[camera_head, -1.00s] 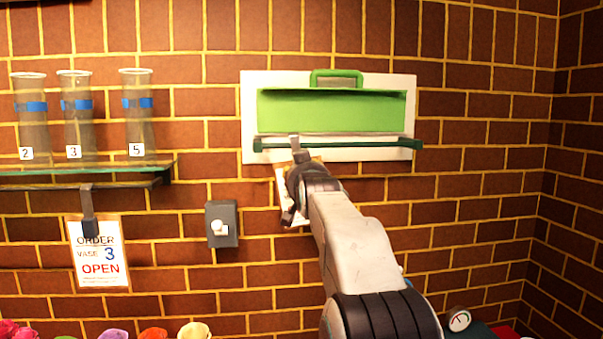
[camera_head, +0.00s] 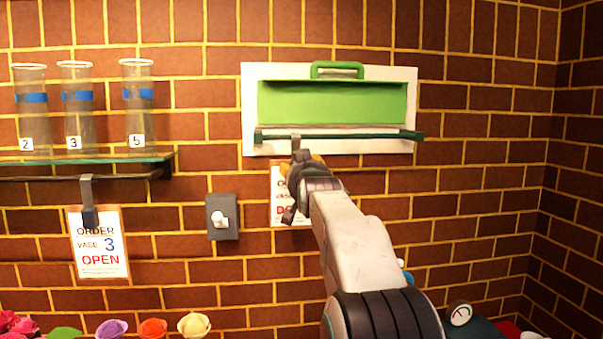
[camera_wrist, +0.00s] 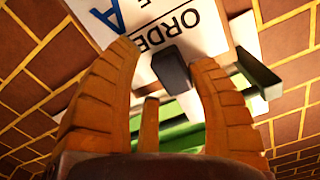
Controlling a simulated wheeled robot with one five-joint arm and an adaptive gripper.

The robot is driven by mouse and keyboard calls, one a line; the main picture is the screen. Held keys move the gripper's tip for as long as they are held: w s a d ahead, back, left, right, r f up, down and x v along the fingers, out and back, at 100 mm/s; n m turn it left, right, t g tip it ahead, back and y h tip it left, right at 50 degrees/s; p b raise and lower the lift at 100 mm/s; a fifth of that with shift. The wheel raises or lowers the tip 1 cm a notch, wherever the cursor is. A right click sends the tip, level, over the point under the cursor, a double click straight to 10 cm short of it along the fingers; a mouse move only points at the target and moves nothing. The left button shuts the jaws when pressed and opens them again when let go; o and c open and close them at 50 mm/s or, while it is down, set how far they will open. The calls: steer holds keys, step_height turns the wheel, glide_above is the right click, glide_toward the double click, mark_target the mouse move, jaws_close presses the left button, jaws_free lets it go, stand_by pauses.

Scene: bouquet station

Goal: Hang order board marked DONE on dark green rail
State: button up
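The dark green rail (camera_head: 370,133) runs along the lower part of a white panel on the brick wall. The order board (camera_head: 281,211) hangs upright below its left part, with the dark hook (camera_head: 295,142) at the rail. My gripper (camera_head: 296,163) is in front of the board and hides much of it; red letters starting "DO" show. In the wrist view my gripper (camera_wrist: 165,58) is open, its two orange fingers apart on either side of the board's dark clip (camera_wrist: 171,70). The board (camera_wrist: 205,30) and the rail (camera_wrist: 258,72) lie just beyond the fingertips.
A bright green tray-like box with a handle (camera_head: 332,104) is above the rail. Left are a glass shelf (camera_head: 90,159) with vases, a hanging OPEN order board (camera_head: 100,262) and a wall switch (camera_head: 221,217). Flowers (camera_head: 150,328) line the bottom. The wall at right is clear.

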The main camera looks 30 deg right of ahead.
steer(key=shift+s, duration=0.15)
steer(key=v, duration=1.1)
steer(key=shift+s+a, duration=0.15)
steer(key=shift+s, duration=0.2)
steer(key=s+a+f+n+g+y, duration=0.15)
steer(key=s+f+g, duration=0.25)
steer(key=f, duration=0.8)
steer(key=s+a+f+n+g+y, duration=0.1)
steer(key=s+a+f+g+y, duration=0.2)
steer(key=f, duration=0.9)
steer(key=s+a+f+n+g+y+p, duration=0.1)
steer(key=s+a+f+n+g+p, duration=0.1)
steer(key=s+a, duration=0.6)
steer(key=s+a+f+n+g+y+p, duration=0.1)
steer(key=s+a+f+n+g+y, duration=0.1)
steer(key=s+a+f, duration=0.3)
steer(key=shift+s+a+f+n+g+p, duration=0.35)
steer(key=shift+s+a+n+g, duration=0.45)
steer(key=shift+s+a, duration=1.65)
